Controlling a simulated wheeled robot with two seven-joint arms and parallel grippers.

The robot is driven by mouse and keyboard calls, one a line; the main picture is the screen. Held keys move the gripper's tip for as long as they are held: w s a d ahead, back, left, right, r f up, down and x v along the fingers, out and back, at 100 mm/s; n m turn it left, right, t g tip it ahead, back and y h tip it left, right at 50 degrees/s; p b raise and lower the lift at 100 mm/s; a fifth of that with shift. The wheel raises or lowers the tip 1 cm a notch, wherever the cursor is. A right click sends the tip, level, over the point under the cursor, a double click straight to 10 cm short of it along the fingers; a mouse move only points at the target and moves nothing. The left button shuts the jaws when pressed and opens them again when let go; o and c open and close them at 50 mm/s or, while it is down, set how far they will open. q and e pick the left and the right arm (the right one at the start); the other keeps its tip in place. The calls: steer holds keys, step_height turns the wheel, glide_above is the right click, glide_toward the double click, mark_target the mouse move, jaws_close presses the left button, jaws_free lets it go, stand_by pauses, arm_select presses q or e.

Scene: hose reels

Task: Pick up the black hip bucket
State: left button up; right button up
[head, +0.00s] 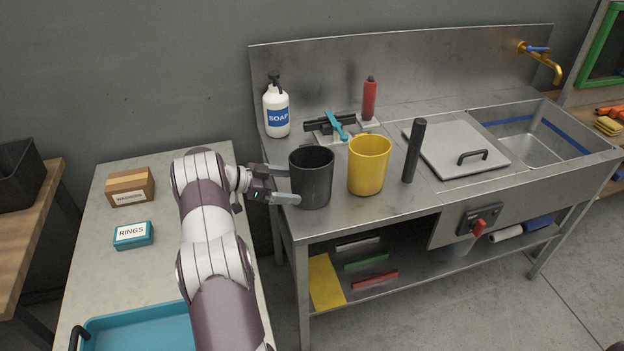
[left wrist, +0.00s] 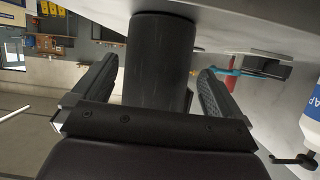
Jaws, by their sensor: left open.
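The black hip bucket (head: 311,178) stands upright near the left end of the steel sink counter (head: 400,205), beside a yellow bucket (head: 369,164). My left gripper (head: 284,184) is at the bucket's left side, with its jaws open and pointing right toward it. In the left wrist view the black bucket (left wrist: 160,62) shows between the two open fingers (left wrist: 155,95), with a gap on each side. I cannot tell whether either finger touches it. My right gripper is not in view.
A soap bottle (head: 276,109) stands behind the black bucket. A dark upright cylinder (head: 414,150) stands right of the yellow bucket. A red bottle (head: 369,98) and a teal tool (head: 336,126) are behind. A side table (head: 180,240) under my left arm holds boxes and a blue tray (head: 140,330).

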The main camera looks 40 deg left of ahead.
arm_select(q)
steer(key=p+x, duration=0.1)
steer(key=x, duration=0.4)
steer(key=shift+f, duration=0.25)
steer(key=shift+s, duration=0.1)
steer(key=c, duration=0.8)
steer(key=shift+r, duration=0.25)
